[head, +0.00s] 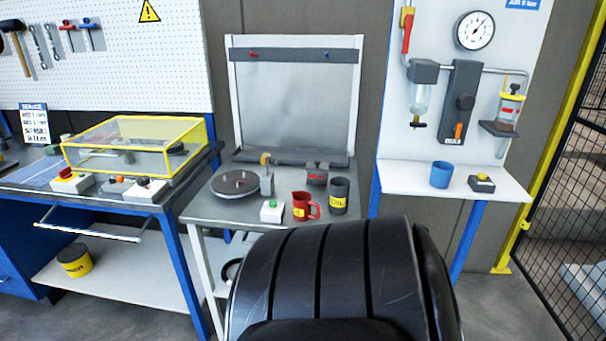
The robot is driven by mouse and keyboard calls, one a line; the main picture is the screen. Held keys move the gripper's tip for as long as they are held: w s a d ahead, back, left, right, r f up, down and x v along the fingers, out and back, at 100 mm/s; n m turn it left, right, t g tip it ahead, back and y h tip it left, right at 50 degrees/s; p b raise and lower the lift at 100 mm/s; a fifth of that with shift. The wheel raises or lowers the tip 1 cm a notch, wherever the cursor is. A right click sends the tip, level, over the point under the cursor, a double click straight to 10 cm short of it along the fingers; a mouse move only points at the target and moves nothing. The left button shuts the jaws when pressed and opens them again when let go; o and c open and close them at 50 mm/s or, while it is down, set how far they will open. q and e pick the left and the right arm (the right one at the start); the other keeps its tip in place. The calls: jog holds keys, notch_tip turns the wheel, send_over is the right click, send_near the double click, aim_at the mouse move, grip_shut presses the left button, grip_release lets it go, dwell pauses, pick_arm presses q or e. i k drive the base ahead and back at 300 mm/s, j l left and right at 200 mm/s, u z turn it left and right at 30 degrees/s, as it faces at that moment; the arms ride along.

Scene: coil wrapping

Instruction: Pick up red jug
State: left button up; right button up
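A red jug (304,206) with a yellow label stands upright on the grey middle table (222,213). Its handle points to the right. It stands between a small white box with a green button on its left and a dark grey cup on its right. Neither of my grippers shows in the head view. A large black ribbed rounded shape fills the lower middle of the view, just in front of the table, and hides part of the table's front.
A dark round turntable (236,184), green-button box (271,211), dark grey labelled cup (339,194) and small grey-red device (317,173) share the table. A blue cup (441,174) stands on the white right shelf (405,180). A yellow-framed clear cover (138,142) sits on the left bench.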

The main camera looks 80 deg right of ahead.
aim_at(302, 202)
jog(key=l+z, duration=0.1)
jog(key=z, duration=0.4)
jog(key=k+l+z, duration=0.1)
jog(key=z, duration=0.4)
jog(key=l+z, duration=0.1)
jog(key=z, duration=0.35)
